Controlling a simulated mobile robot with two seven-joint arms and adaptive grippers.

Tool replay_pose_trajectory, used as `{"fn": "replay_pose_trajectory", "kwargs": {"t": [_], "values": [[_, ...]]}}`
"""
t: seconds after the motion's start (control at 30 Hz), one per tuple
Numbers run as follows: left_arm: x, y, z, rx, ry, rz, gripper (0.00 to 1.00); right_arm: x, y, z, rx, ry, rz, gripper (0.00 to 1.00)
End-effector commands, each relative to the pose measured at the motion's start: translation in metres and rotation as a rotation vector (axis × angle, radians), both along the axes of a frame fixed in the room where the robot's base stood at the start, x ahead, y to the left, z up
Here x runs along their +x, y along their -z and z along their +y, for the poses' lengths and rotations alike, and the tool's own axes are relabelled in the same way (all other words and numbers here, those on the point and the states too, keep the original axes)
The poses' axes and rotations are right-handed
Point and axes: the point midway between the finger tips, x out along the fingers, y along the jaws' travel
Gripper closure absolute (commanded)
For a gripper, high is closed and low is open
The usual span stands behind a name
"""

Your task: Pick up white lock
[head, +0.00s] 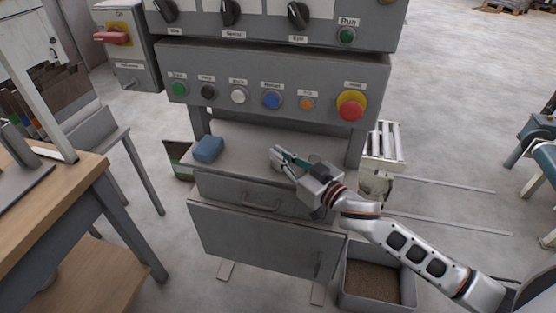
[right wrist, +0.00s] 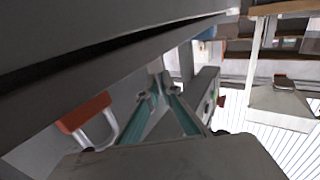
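My right gripper (head: 281,155) reaches over the grey shelf (head: 240,140) under the button panel. A pale patch lies just beyond the tips there, too unclear to identify. I cannot make out a white lock in either view. A padlock with a red-orange body (right wrist: 84,113) and pale shackle shows left of the fingers in the right wrist view, apart from them. My left gripper is out of view.
A blue block (head: 208,149) lies on the shelf's left part. The button panel (head: 270,85) overhangs the shelf from behind. A drawer front (head: 235,190) is below, and a bin of brown pellets (head: 372,281) stands lower right. A wooden bench (head: 60,190) stands left.

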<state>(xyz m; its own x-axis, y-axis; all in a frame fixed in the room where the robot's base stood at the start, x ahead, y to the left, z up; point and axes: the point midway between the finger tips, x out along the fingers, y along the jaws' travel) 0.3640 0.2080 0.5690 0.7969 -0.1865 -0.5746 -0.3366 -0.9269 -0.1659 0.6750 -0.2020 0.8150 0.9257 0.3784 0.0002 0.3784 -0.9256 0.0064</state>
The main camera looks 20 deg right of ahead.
Motion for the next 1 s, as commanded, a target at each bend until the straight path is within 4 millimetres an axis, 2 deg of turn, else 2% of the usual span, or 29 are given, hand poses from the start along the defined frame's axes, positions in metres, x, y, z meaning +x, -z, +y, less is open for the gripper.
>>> {"fn": "replay_pose_trajectory", "kwargs": {"t": [0.27, 0.43, 0.7, 0.77, 1.0], "values": [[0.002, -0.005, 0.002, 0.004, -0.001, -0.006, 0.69, -0.003, -0.012, 0.002, 0.001, 0.001, -0.004, 1.00], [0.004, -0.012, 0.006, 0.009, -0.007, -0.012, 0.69, -0.003, -0.038, 0.002, 0.000, 0.000, -0.010, 1.00], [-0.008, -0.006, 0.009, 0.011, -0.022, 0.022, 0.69, -0.005, -0.080, 0.004, 0.001, -0.001, -0.007, 1.00], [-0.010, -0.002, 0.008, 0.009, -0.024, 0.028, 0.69, -0.017, -0.072, 0.013, 0.004, -0.003, 0.001, 1.00], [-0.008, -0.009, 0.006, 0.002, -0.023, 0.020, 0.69, -0.065, -0.071, 0.044, 0.006, -0.001, 0.001, 1.00]]}}
